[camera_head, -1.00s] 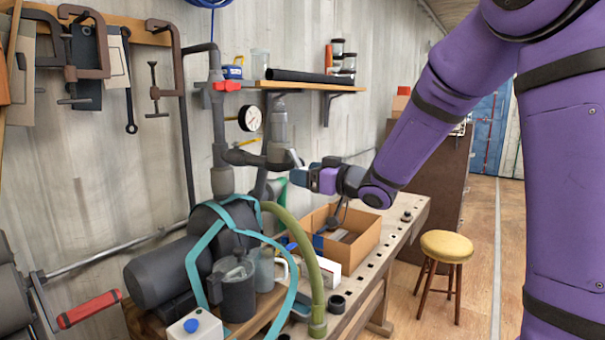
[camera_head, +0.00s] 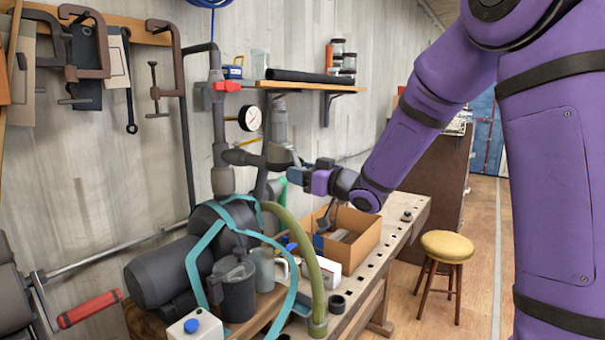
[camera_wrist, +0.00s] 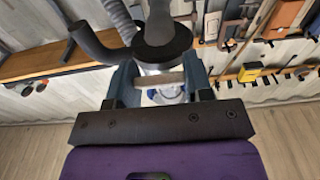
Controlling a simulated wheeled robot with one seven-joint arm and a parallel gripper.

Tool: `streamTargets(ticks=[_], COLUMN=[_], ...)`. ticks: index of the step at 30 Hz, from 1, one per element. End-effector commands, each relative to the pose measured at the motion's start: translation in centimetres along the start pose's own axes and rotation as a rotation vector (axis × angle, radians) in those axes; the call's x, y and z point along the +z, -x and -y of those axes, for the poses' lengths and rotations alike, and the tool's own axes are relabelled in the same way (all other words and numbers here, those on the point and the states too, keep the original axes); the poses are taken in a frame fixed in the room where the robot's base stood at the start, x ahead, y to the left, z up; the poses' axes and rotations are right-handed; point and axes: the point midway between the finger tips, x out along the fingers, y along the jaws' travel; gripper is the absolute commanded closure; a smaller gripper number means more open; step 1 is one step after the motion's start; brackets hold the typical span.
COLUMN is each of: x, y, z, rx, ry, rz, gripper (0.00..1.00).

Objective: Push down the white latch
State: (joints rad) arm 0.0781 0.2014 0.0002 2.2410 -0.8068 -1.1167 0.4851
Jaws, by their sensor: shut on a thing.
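The white latch (camera_head: 296,157) is a small pale lever on the dark grey pipe fitting (camera_head: 279,154), at the centre of the head view. It slopes down from the fitting to my gripper (camera_head: 298,175), which reaches in from the right. In the wrist view, a pale bar of the latch (camera_wrist: 161,78) lies crosswise between the two dark blue-grey fingers of my gripper (camera_wrist: 160,82). My gripper is shut on it. The fingers hide part of the latch in the head view.
A pressure gauge (camera_head: 250,118) and a wall shelf (camera_head: 315,86) with jars are above. Below are a pump (camera_head: 165,277), a green hose (camera_head: 308,255) and a cardboard box (camera_head: 362,240) on the bench. A stool (camera_head: 448,246) stands on the floor at right.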

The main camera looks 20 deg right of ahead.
Motion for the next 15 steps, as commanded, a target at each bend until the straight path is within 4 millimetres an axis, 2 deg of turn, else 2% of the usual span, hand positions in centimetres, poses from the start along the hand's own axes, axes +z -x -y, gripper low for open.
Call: streamTargets(ticks=[7, 15], x=[0.49, 0.42], y=[-0.64, -0.69], z=[0.02, -0.01], rx=[0.0, 0.002], ry=[-0.002, 0.001], rz=[-0.126, -0.148], gripper=[0.77, 0.77])
